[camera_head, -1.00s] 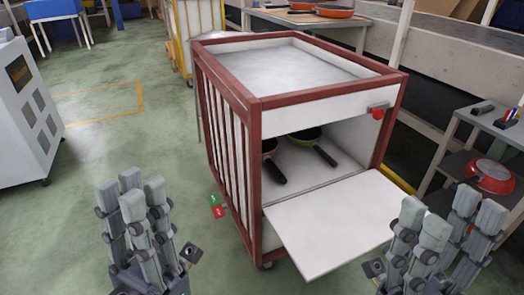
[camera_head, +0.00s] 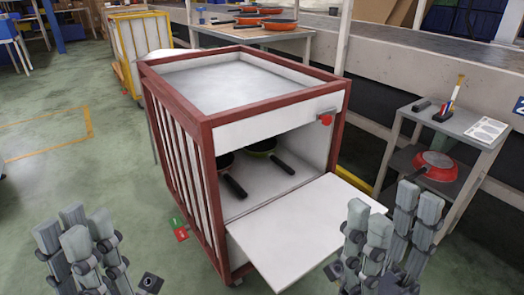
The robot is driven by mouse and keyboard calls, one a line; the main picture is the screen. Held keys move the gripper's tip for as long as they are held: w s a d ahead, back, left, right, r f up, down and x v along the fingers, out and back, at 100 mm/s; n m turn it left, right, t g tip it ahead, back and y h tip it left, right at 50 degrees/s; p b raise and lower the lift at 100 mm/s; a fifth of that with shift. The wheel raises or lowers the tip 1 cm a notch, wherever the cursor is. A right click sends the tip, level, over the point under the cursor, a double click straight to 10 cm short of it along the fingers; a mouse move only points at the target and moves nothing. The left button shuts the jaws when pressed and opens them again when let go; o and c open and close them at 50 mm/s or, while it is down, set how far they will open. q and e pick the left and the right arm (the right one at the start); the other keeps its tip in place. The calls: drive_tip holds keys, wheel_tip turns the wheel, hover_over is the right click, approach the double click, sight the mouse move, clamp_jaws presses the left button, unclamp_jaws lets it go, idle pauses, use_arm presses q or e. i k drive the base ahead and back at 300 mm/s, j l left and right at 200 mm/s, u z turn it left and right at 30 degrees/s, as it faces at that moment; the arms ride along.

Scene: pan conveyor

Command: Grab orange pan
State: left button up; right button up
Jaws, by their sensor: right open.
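Several orange pans sit on the table at the back, with one orange pan (camera_head: 280,24) at its right, another orange pan (camera_head: 263,10) behind and a third (camera_head: 248,19) to the left. A red-orange pan (camera_head: 435,167) lies on the lower shelf of the grey rack at right, its dark handle pointing front-left. My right gripper (camera_head: 392,225) is open and empty, in front of and below this pan in the picture. My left gripper (camera_head: 80,235) looks open and empty at the lower left, far from every pan.
A red-framed white cart (camera_head: 265,131) stands centrally, its front flap (camera_head: 300,225) folded down. The grey rack (camera_head: 468,130) stands right.

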sight(225, 162)
drive_tip(key=i+l+u, duration=0.1)
drive_tip(key=l, duration=0.4)
drive_tip(key=i+l+u, duration=0.1)
drive_tip(key=l, duration=0.35)
drive_tip(key=i+l+u, duration=0.1)
drive_tip(key=l, duration=0.4)
drive_tip(key=i+l+u, duration=0.15)
drive_tip(key=l, duration=0.4)
drive_tip(key=u, duration=1.1)
drive_tip(key=i+j, duration=0.2)
drive_tip(key=i, duration=0.35)
